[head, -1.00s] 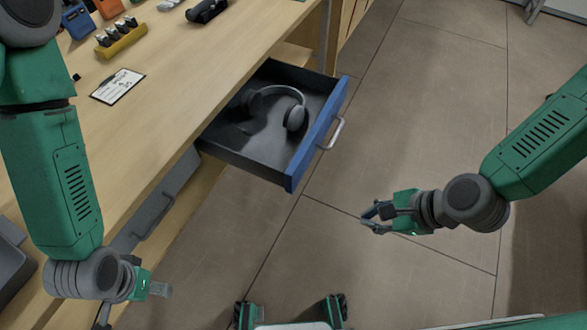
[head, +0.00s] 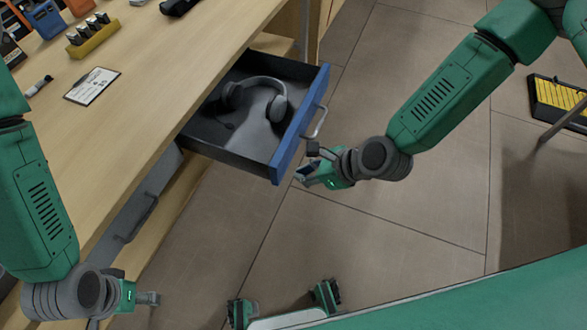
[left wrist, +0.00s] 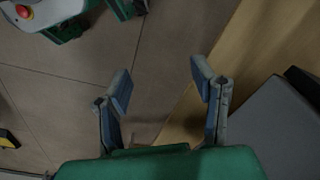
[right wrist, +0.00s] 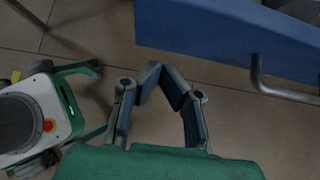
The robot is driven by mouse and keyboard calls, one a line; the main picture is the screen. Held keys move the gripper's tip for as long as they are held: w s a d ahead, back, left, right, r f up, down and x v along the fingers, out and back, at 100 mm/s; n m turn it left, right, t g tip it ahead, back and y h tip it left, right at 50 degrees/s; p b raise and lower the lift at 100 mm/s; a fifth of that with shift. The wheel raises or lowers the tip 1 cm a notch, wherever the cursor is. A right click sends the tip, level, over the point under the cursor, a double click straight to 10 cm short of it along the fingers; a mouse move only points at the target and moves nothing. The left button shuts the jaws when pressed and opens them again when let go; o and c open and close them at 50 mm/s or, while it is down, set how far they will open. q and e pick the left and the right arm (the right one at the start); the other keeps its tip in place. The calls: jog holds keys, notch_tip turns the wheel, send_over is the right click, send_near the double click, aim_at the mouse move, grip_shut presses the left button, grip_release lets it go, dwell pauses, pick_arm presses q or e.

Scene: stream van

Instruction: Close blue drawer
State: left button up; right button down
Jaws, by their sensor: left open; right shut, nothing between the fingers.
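The blue drawer (head: 299,125) is pulled out from the wooden bench, with grey headphones (head: 275,98) inside. Its blue front and metal handle (head: 315,122) face right in the head view. In the right wrist view the blue front (right wrist: 225,38) fills the top, with the handle (right wrist: 283,90) at the right. My right gripper (head: 300,178) is shut and empty, just outside the front near its lower corner; I cannot tell whether it touches. It also shows in the right wrist view (right wrist: 158,75). My left gripper (head: 155,298) is open and empty beside the bench; its fingers show in the left wrist view (left wrist: 160,80).
The bench top (head: 140,110) holds a clipboard (head: 92,86), a yellow holder (head: 90,40) and other small items. A closed grey drawer (head: 135,210) is set in the bench front. A black and yellow object (head: 555,102) is on the floor at right. Tiled floor is clear beside the blue drawer.

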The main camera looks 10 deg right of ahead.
jog(key=shift+w+a, duration=0.25)
jog(key=shift+a, duration=0.2)
jog(key=shift+w+a, duration=0.2)
jog(key=shift+a, duration=0.25)
pick_arm(q)
jog(key=shift+a, duration=0.4)
pick_arm(e)
jog(key=shift+w+a, duration=0.15)
jog(key=shift+a, duration=0.25)
pick_arm(q)
jog(key=shift+d, duration=0.2)
pick_arm(e)
jog(key=shift+d, duration=0.2)
jog(key=shift+w+a, duration=0.1)
